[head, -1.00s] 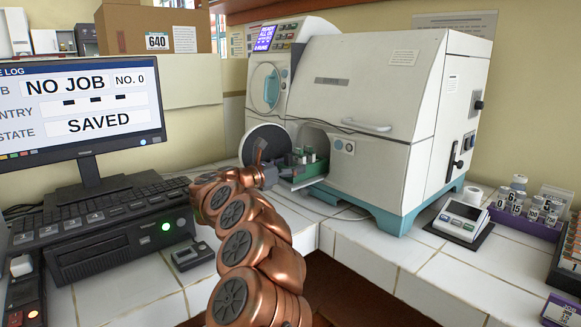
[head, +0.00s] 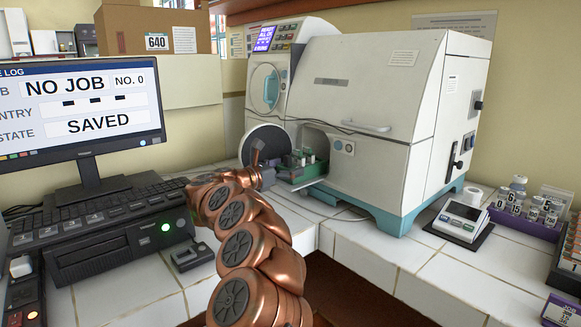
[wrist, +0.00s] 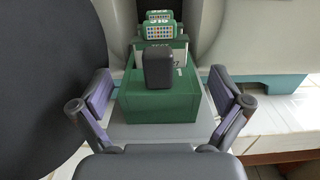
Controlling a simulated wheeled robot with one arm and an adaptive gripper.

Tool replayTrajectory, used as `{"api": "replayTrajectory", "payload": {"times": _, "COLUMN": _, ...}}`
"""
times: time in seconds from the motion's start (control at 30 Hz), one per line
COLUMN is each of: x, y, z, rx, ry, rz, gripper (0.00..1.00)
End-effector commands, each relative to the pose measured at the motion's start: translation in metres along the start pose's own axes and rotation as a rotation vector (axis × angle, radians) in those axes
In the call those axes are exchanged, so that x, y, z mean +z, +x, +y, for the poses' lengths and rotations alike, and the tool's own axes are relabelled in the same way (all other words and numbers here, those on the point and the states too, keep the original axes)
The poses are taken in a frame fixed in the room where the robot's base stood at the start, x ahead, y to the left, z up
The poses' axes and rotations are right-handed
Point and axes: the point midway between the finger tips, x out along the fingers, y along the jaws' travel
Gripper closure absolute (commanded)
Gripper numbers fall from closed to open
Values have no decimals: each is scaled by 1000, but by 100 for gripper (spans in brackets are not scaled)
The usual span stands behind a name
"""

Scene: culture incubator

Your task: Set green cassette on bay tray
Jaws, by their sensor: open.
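The green cassette (wrist: 180,105), an open-topped green box with a dark upright grip, sits on the grey bay tray (wrist: 188,133) in the wrist view. In the head view the cassette (head: 300,172) shows at the incubator's open bay, with the tray's edge (head: 310,184) sticking out below it. My gripper (wrist: 160,93) is open, its two purple-padded fingers spread to the left and right of the cassette's near end. A gap shows between the pads and the box. In the head view my arm and the open round door partly hide the gripper.
The round dark door (wrist: 40,80) stands open close on the left. The white incubator (head: 385,85) rises on the right of the bay. Smaller green labelled pieces (wrist: 158,27) stand behind the grip. A monitor (head: 80,105) and keyboard are at left.

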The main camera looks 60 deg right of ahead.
Motion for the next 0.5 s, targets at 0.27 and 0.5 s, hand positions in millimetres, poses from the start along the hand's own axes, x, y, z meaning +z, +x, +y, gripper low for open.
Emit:
{"api": "replayTrajectory", "payload": {"times": 0.27, "x": -1, "y": -57, "z": 2, "rx": 9, "ry": 1, "rz": 2, "gripper": 0}}
{"api": "replayTrajectory", "payload": {"times": 0.5, "x": -1, "y": -96, "z": 2, "rx": 8, "ry": -1, "rz": 1, "gripper": 0}}
